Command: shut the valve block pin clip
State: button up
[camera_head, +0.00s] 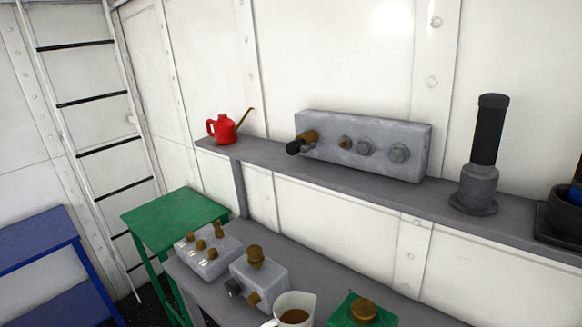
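A long grey block (365,147) with a brass fitting with a black end (301,142) and several round knobs on its face stands on the grey wall shelf. Two smaller grey blocks sit on the lower bench: one with several brass knobs and small white tags (208,254), and one with a brass knob on top and a black knob on its side (262,283). I cannot tell which of these is the valve block. No pin clip can be made out at this size. My gripper is not in view.
A red oil can (222,128) and a black cylinder on a grey base (478,190) stand on the shelf (262,150). A mug (293,308) and a green box with a brass knob (362,311) are on the bench at the bottom. A green table (172,217), blue shelf and ladder stand left.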

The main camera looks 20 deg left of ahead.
aim_at(304, 149)
jog(key=u, duration=0.25)
jog(key=i, duration=1.05)
jog(key=z, duration=0.25)
